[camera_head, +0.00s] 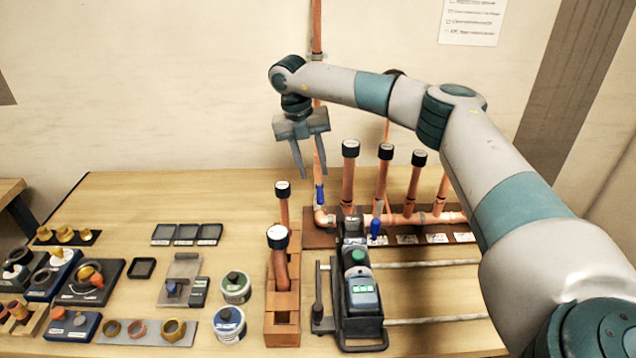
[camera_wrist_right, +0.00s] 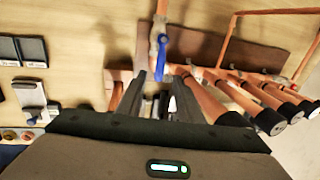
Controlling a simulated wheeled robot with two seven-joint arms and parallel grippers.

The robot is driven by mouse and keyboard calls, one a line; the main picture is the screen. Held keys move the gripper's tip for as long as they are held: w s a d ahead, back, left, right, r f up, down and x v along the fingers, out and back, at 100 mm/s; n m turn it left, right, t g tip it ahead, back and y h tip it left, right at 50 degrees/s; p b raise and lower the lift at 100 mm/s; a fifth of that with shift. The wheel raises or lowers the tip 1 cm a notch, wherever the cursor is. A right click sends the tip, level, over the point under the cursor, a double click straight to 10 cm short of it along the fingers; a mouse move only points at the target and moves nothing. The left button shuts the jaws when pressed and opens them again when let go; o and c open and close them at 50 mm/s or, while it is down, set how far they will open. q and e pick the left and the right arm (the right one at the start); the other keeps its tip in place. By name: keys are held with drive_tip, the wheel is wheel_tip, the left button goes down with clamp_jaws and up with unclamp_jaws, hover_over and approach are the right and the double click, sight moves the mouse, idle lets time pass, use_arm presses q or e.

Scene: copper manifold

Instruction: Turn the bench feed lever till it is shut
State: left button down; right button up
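A blue lever (camera_head: 319,193) hangs on the upright copper feed pipe (camera_head: 317,22), just above the elbow at the manifold's left end. A blue lever (camera_wrist_right: 162,52) also shows in the right wrist view, beyond and between the fingertips. A second blue lever (camera_head: 376,227) stands at the front of the copper manifold (camera_head: 400,219); which one the task names is not labelled legibly. My right gripper (camera_head: 311,174) points down with its fingers apart, near the feed-pipe lever. In the wrist view my right gripper (camera_wrist_right: 161,75) is open, and I see nothing held. My left gripper is out of view.
Black-capped copper pipes (camera_head: 383,175) rise right of the gripper. Tins (camera_head: 236,287), trays (camera_head: 186,233) and fittings fill the left bench. Bare wood lies behind the trays.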

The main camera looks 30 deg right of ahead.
sight(320, 193)
drive_tip(key=f, duration=0.2)
drive_tip(key=f+p, duration=0.1)
drive_tip(key=f, duration=0.2)
drive_tip(key=d+f+p, duration=0.1)
drive_tip(key=f, duration=0.1)
drive_tip(key=shift+s+d+f, duration=0.1)
drive_tip(key=shift+s+f, duration=0.05)
drive_tip(key=shift+s, duration=0.25)
drive_tip(key=shift+c, duration=0.6)
clamp_jaws()
